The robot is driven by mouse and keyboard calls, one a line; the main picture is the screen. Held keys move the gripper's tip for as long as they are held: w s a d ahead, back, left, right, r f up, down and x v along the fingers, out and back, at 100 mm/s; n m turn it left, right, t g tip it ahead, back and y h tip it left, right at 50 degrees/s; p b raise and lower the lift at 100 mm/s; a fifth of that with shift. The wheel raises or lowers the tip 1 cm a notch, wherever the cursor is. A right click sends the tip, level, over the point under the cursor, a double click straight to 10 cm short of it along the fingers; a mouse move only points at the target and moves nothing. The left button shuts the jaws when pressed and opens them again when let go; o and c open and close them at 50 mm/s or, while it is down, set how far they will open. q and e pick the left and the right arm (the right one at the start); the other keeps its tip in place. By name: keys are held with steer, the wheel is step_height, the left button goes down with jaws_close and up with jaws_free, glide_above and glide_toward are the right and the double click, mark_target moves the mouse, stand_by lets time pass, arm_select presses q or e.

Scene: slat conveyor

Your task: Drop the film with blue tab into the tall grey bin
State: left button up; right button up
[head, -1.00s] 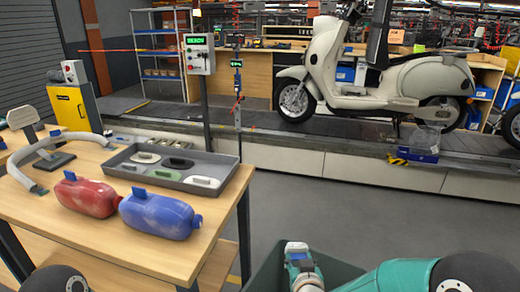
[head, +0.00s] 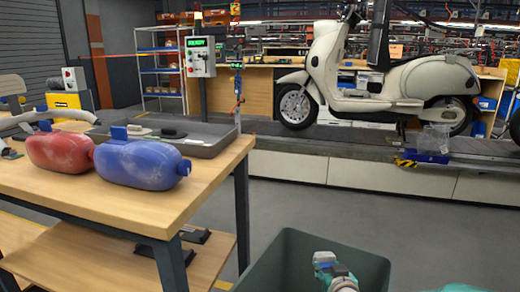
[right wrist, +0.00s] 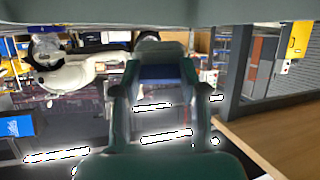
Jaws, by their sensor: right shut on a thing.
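The tall grey bin (head: 378,268), dark green-grey and open at the top, stands on the floor at the bottom of the head view. My right gripper (head: 323,260) is over or inside its opening; how deep I cannot tell. In the right wrist view my right gripper (right wrist: 157,66) is shut on a small blue piece, apparently the blue tab (right wrist: 160,74) of the film. The film's clear sheet cannot be made out. A green-grey band, probably the bin wall, crosses the top of that view. My left gripper is not in view.
The wooden table (head: 110,205) at left holds a red bottle (head: 58,150), a blue bottle (head: 140,163) and a grey tray (head: 210,136). A cream scooter (head: 385,85) stands on the conveyor behind. A blue box (head: 425,157) sits on the conveyor edge. The floor between is clear.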

steer(key=shift+f+b, duration=2.1)
steer(key=shift+f, duration=0.7)
steer(key=o, duration=1.2)
steer(key=shift+c, duration=0.2)
step_height(320, 180, up, 10)
